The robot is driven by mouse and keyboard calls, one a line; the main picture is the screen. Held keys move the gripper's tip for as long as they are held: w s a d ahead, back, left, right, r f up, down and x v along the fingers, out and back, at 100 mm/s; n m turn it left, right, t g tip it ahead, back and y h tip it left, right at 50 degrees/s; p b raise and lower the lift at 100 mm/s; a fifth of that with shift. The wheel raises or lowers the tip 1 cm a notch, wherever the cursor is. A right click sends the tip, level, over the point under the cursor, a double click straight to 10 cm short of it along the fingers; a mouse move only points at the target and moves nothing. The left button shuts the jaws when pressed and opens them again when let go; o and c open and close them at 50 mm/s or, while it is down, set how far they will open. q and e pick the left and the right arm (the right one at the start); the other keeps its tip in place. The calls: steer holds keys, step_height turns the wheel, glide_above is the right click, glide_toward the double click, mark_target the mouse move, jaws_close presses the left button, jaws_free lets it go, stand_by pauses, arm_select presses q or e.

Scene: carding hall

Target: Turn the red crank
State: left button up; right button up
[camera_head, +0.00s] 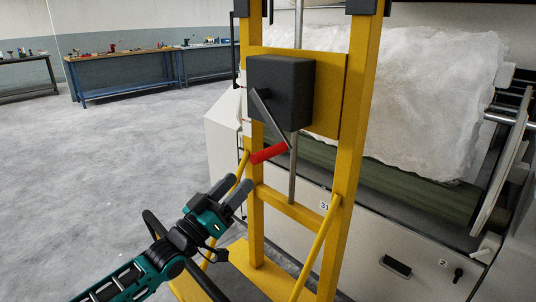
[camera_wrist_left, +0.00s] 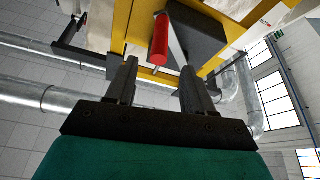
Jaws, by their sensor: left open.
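The red crank handle (camera_head: 269,153) sticks out at the lower end of a grey crank arm (camera_head: 266,116). The arm is joined to a black box (camera_head: 297,80) on a yellow upright frame (camera_head: 357,120). My left gripper (camera_head: 236,186) is open and empty, below and to the left of the red handle in the head view, apart from it. In the left wrist view the red handle (camera_wrist_left: 160,42) shows beyond the two open fingers (camera_wrist_left: 160,78), between their tips in the picture. My right gripper is in neither view.
A machine with a white fibre bale (camera_head: 430,95) over a green roller (camera_head: 400,190) stands behind the frame. Yellow braces (camera_head: 317,245) slope down the frame's near side. Workbenches (camera_head: 125,72) with tools stand far left. The grey floor (camera_head: 110,180) at left is clear.

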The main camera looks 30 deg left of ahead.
mark_target(266, 153)
arm_select(q)
steer(key=x, duration=1.1)
steer(key=shift+w+d+b, duration=0.1)
steer(key=shift+w+b, duration=0.05)
steer(key=shift+b, duration=0.25)
steer(key=shift+c, duration=0.2)
jaws_close()
